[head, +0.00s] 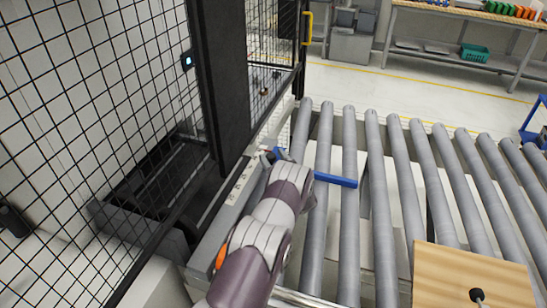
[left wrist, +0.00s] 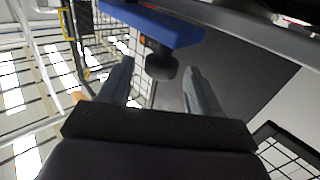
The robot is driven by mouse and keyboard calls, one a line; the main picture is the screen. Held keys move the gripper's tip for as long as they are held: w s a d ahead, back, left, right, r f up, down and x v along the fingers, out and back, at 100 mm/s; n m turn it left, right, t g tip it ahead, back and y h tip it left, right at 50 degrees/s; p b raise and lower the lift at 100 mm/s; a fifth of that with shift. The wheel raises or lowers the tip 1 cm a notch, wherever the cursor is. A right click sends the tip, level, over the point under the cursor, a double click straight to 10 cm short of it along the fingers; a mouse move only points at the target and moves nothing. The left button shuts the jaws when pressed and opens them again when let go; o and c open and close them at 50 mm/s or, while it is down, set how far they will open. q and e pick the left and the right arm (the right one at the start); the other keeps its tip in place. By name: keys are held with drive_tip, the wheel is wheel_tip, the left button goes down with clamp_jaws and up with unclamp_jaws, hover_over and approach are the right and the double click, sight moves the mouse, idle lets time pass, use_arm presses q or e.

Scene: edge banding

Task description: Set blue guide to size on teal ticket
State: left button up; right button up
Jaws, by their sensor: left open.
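The blue guide (head: 336,180) is a bar lying across the rollers near the left rail. A blue bar also shows at the top of the left wrist view (left wrist: 155,22), with a dark round knob (left wrist: 161,66) below it. My left gripper (head: 274,154) is at the left rail, just left of the guide, and its arm hides part of the rail. In the left wrist view its two fingers (left wrist: 155,88) are apart, with the knob showing between their tips; I cannot tell whether they touch it. A pale strip with dark marks (head: 240,180) runs along the rail. I cannot make out a teal ticket.
A roller conveyor (head: 375,200) fills the middle and right. A wooden panel (head: 460,270) with a small black piece on it lies at the front right. A black mesh fence (head: 80,120) and dark post (head: 220,80) stand close on the left. A workbench (head: 470,18) stands behind.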

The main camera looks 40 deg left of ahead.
use_arm(q)
drive_tip(key=shift+w, duration=0.1)
drive_tip(key=shift+f, duration=0.15)
drive_tip(key=c, duration=0.4)
drive_tip(key=shift+a, duration=0.2)
clamp_jaws()
drive_tip(key=shift+s+d+p, duration=0.2)
drive_tip(key=shift+s+p, duration=0.25)
drive_tip(key=shift+s, duration=0.05)
drive_tip(key=s+d+p, duration=0.3)
drive_tip(key=s+d, duration=0.1)
drive_tip(key=s, duration=0.9)
drive_tip(key=shift+s+d, duration=0.1)
drive_tip(key=shift+o, duration=2)
unclamp_jaws()
drive_tip(key=shift+s+d, duration=0.1)
